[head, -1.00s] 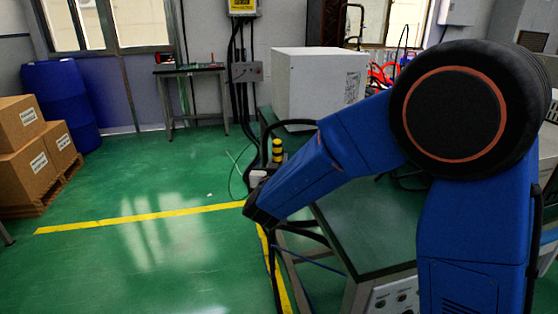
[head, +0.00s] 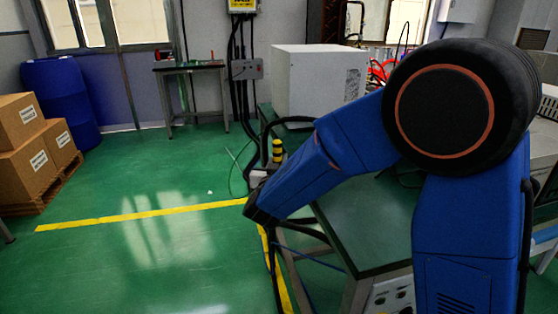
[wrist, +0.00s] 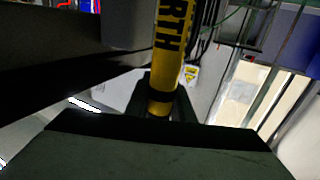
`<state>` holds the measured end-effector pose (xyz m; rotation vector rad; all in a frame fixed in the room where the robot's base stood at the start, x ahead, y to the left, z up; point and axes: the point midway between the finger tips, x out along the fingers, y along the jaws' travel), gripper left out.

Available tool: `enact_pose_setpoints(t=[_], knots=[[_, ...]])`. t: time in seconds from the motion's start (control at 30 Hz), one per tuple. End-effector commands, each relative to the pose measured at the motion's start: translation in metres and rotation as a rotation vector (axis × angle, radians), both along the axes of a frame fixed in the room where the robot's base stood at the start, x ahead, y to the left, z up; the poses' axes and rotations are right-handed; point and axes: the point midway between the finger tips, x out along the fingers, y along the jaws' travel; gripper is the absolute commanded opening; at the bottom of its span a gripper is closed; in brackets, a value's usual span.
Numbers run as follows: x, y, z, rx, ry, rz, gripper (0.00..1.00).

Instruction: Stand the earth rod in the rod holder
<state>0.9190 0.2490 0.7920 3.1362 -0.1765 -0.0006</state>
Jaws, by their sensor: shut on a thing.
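In the head view a yellow and black banded piece, which looks like part of the rod (head: 277,152), stands just past my blue wrist. My fingers are hidden there. I cannot make out the rod holder in either view.
A green-topped bench (head: 365,235) lies beneath my arm, with a white cabinet (head: 318,82) behind. Cardboard boxes (head: 28,160) and a blue barrel (head: 62,103) stand at left. A small table (head: 190,75) stands at the back wall. The green floor at centre left is clear.

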Motion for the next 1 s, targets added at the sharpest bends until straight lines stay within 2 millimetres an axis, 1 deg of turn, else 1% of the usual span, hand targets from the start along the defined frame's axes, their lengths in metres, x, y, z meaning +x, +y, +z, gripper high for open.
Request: enact_pose_setpoints(t=[0.03, 0.07, 0.1, 0.4, 0.53, 0.67, 1.0], knots=[[0.0, 0.0, 0.0, 0.0, -0.001, 0.0, 0.26], [0.0, 0.0, 0.0, 0.0, -0.001, 0.0, 0.33], [0.0, 0.0, 0.0, 0.0, -0.001, 0.0, 0.43], [-0.001, 0.0, 0.0, 0.0, 0.001, 0.0, 0.43], [-0.008, 0.001, 0.0, 0.0, 0.001, 0.001, 0.43], [-0.026, 0.004, 0.001, 0.0, 0.0, 0.003, 0.43], [-0.092, 0.011, 0.0, 0.0, 0.0, 0.004, 0.43]])
